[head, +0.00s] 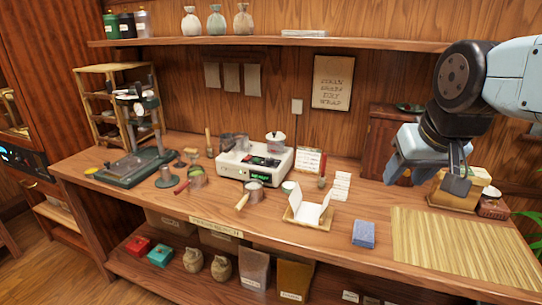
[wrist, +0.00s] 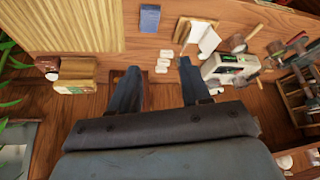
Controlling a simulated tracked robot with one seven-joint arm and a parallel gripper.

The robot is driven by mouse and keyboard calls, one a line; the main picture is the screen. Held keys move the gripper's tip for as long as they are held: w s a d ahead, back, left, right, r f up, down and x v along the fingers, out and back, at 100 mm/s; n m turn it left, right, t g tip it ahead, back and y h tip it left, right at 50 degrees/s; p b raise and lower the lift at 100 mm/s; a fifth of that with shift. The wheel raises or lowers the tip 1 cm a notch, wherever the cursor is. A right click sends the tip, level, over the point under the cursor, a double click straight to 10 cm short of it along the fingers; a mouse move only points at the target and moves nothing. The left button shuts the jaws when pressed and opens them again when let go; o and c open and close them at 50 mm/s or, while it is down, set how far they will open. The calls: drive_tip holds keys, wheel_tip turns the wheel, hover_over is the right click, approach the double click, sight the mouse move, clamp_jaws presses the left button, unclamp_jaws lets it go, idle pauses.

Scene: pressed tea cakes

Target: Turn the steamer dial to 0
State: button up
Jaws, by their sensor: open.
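The steamer is a white box (head: 231,171) on the middle of the counter, with a lit green display on its front. A small lidded pot and dark vessels stand on its top. Its dial is too small to make out. The steamer also shows in the wrist view (wrist: 214,72), at the right. My gripper (head: 427,180) is open and empty, in the air over the right part of the counter, well to the right of the steamer. In the wrist view my two fingers (wrist: 157,80) stand apart with only the counter area behind them.
An open white paper on a wooden tray (head: 290,217), a blue box (head: 364,234) and a bamboo mat (head: 462,270) lie to the right of the steamer. A press (head: 130,167) stands left. A shelf (head: 300,41) runs above.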

drive_tip(key=w+a+r+m+g, duration=0.1)
drive_tip(key=w+a+r, duration=0.15)
drive_tip(key=w, duration=0.35)
drive_tip(key=w+a+r+m+g, duration=0.1)
drive_tip(key=w+r, duration=0.2)
drive_tip(key=w, duration=0.4)
drive_tip(key=m+g, duration=0.4)
drive_tip(key=m, duration=0.1)
hover_over(270, 159)
wheel_tip(270, 159, down, 13)
wheel_tip(270, 159, down, 13)
drive_tip(key=shift+w+r, duration=0.15)
